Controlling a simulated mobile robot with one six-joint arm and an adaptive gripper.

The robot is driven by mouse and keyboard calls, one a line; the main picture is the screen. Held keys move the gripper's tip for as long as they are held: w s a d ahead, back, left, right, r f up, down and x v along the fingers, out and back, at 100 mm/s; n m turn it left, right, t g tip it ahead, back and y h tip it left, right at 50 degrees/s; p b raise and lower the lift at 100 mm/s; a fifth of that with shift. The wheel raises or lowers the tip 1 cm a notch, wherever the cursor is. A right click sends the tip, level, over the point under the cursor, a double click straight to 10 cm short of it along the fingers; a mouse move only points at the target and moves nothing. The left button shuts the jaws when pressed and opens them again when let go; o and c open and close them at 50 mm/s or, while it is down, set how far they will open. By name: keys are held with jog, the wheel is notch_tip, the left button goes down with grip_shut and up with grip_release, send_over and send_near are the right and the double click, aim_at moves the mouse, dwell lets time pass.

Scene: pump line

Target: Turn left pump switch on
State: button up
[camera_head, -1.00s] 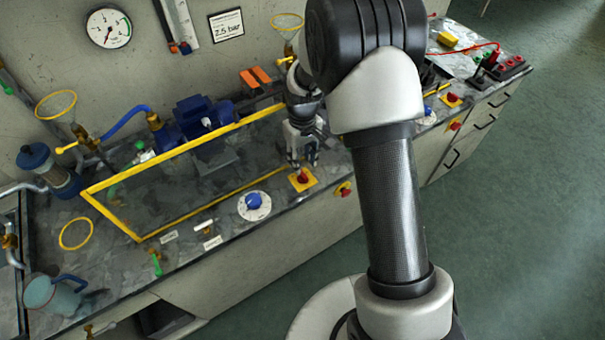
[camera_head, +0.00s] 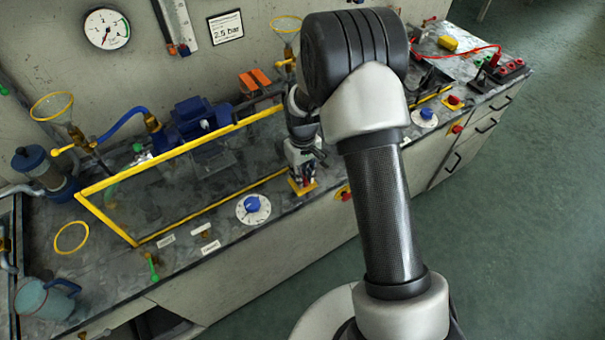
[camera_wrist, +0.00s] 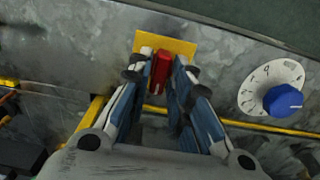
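The left pump switch is a red handle (camera_wrist: 160,72) on a yellow plate (camera_wrist: 166,44) at the front of the bench, seen in the wrist view. In the head view its yellow plate (camera_head: 301,188) shows under my gripper (camera_head: 304,172), which mostly hides the red handle. In the wrist view my gripper (camera_wrist: 161,68) points down at the plate. One finger is on each side of the red handle, and both appear to touch it. The blue left pump (camera_head: 200,118) stands behind the yellow-framed clear panel (camera_head: 195,163).
A white dial with a blue knob (camera_head: 254,206) is left of the switch. A red button (camera_head: 345,193) sits on the bench front nearby. A second switch (camera_head: 453,102) and dial (camera_head: 426,117) are farther right. The yellow-framed panel stands close behind my gripper.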

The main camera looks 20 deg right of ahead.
grip_shut()
jog(key=shift+m, duration=0.4)
jog(key=m+p, duration=0.1)
jog(key=m, duration=0.2)
jog(key=shift+m, duration=0.3)
jog(key=m+p, duration=0.1)
jog(key=m, duration=0.3)
jog(key=shift+m, duration=0.3)
jog(key=m, duration=0.4)
jog(key=shift+m+p, duration=0.3)
jog(key=shift+p, duration=0.05)
jog(key=shift+m, duration=2.1)
jog(key=shift+o, duration=2.2)
grip_release()
